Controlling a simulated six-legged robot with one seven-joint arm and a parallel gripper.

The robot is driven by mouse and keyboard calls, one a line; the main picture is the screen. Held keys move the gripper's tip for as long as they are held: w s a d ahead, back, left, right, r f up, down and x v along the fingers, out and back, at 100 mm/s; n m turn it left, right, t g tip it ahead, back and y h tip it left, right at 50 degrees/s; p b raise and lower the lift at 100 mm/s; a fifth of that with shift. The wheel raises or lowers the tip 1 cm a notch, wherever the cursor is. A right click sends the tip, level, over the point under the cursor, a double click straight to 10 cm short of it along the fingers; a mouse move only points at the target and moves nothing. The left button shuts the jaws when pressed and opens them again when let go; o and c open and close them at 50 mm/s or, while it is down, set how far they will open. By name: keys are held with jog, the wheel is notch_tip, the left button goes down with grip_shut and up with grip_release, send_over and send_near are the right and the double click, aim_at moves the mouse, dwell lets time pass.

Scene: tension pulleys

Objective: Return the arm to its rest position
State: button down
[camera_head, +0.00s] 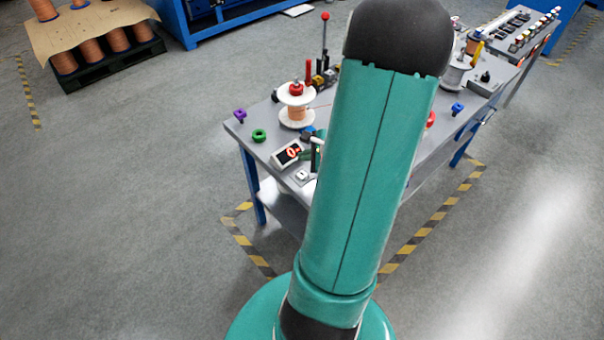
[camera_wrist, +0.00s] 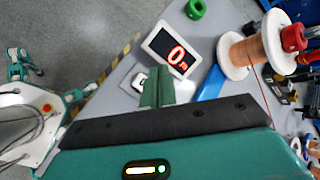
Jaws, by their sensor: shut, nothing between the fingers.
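My arm rises through the middle of the head view and hides part of the workbench (camera_head: 262,133). In the wrist view my gripper (camera_wrist: 157,88) is shut and empty, its two green fingers together. It points over the grey bench top, close to the small white display (camera_wrist: 171,48) with a red digit. The display also shows in the head view (camera_head: 290,154), just left of my arm. A spool (camera_wrist: 246,53) of copper wire with white flanges and a red knob (camera_wrist: 293,37) stands to the right of the fingers. The gripper is mostly hidden by my arm in the head view.
A pallet (camera_head: 108,62) with copper spools stands back left. The floor left of the bench is clear.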

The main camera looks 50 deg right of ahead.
dwell(0.8)
jog(key=w+a+r+n+g+y, duration=0.15)
jog(key=w+a+r+n, duration=0.35)
jog(key=a, duration=0.5)
jog(key=w+a+r+n+g+y, duration=0.1)
jog(key=w+a+r+n+y, duration=0.15)
jog(key=a+r+n, duration=0.65)
jog(key=s+a+r+n+h, duration=0.1)
jog(key=s+a+r+n, duration=0.2)
jog(key=a+n, duration=0.1)
jog(key=s+a+r+n+h, duration=0.1)
jog(key=s+a+r+n, duration=0.2)
jog(key=a, duration=0.4)
jog(key=s+a+r+n+g+h, duration=0.1)
jog(key=s+a+r+n, duration=0.2)
jog(key=a+r+n, duration=0.2)
jog(key=shift+a+n+h, duration=0.4)
jog(key=shift+a+n, duration=0.1)
jog(key=shift+n, duration=0.1)
jog(key=shift+s+a, duration=0.1)
jog(key=shift+s, duration=0.05)
